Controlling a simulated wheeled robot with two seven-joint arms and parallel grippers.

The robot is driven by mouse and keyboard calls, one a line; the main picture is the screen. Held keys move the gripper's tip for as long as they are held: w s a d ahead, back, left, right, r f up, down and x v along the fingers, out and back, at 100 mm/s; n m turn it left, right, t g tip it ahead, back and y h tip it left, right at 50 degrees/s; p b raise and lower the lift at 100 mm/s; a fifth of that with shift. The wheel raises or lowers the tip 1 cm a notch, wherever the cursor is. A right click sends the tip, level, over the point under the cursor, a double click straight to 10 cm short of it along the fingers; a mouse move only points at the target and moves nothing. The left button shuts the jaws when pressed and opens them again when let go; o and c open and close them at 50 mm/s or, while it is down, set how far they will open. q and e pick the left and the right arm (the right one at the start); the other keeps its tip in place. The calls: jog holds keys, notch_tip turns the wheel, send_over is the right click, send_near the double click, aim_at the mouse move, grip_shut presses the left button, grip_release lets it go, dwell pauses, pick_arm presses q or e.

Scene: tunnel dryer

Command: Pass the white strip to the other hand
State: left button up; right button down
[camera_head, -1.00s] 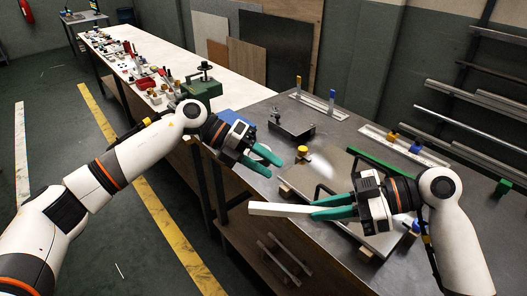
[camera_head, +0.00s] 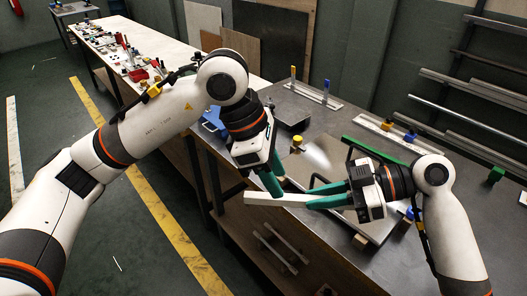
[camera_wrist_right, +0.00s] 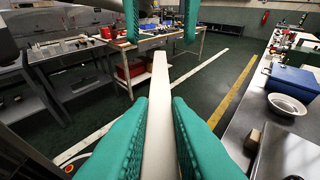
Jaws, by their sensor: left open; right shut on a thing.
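The white strip (camera_head: 276,199) is held roughly level in front of the workbench's front edge. My right gripper (camera_head: 312,196) is shut on its right end, and its green fingers lie on both sides of the strip (camera_wrist_right: 158,110) in the right wrist view. My left gripper (camera_head: 272,185) is open, pointing down at the strip's middle in the head view. In the right wrist view, the left gripper's green fingers (camera_wrist_right: 162,22) hang on either side of the strip's far end, spread wide apart. Whether they touch the strip cannot be told.
The dark workbench (camera_head: 350,105) stands behind, carrying a metal plate, a yellow-topped knob (camera_head: 297,141) and a green bar (camera_head: 375,151). A blue box (camera_wrist_right: 292,80) and a white bowl (camera_wrist_right: 288,106) show in the right wrist view. Open floor lies at the left.

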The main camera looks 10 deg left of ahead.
aim_at(286, 197)
pick_arm(q)
jog(key=x, duration=0.5)
grip_shut()
pick_arm(e)
jog(key=c, duration=1.3)
grip_release()
